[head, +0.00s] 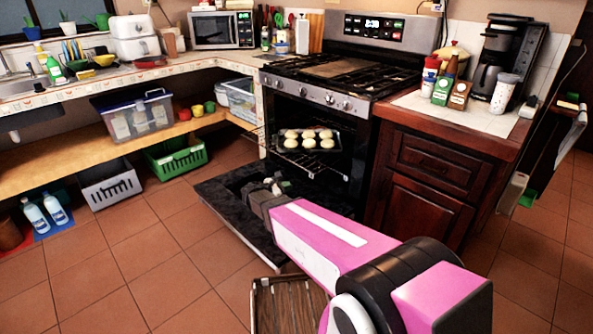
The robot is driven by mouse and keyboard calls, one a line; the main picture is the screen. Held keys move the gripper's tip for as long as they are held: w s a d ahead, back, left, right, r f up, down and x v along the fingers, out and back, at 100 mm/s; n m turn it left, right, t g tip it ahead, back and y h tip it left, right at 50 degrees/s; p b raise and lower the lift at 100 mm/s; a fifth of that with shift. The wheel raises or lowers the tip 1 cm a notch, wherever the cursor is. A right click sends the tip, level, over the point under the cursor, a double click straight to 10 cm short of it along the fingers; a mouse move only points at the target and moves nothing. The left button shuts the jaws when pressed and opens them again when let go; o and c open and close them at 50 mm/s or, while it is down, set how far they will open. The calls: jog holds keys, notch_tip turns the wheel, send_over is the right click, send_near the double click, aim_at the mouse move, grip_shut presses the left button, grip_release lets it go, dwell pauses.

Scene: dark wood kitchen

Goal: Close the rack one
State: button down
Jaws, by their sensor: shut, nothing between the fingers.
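The oven (335,85) stands at the centre with its dark door (225,195) lowered open. Inside, a dark tray (290,150) with several pale rolls (308,135) rests on a wire rack (318,167). The rack's front part shows near the oven opening; how far it is pulled out I cannot tell for sure. My gripper (274,186) is in front of the rack, above the open door, small in the picture and partly hidden by my pink arm. It looks shut and empty. Whether it touches the rack I cannot tell.
A wooden cabinet (440,175) stands right of the oven, with a coffee maker (500,55) and bottles on its counter. Crates (177,158) and a shelf are on the left. A slatted wooden object (288,305) is at the bottom.

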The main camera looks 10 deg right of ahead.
jog(key=w+a+r+n+t, duration=0.1)
jog(key=w+a+n+t, duration=0.2)
jog(key=a+n, duration=0.15)
jog(key=x, duration=1.3)
jog(key=shift+w+r+h, duration=0.25)
jog(key=shift+r+h, duration=0.15)
jog(key=shift+d+m, duration=0.15)
jog(key=shift+m, duration=0.1)
send_near(340, 144)
jog(key=x, duration=0.3)
jog(key=f+x, duration=0.1)
jog(key=x, duration=0.1)
jog(key=shift+w, duration=0.25)
jog(key=shift+x, duration=0.95)
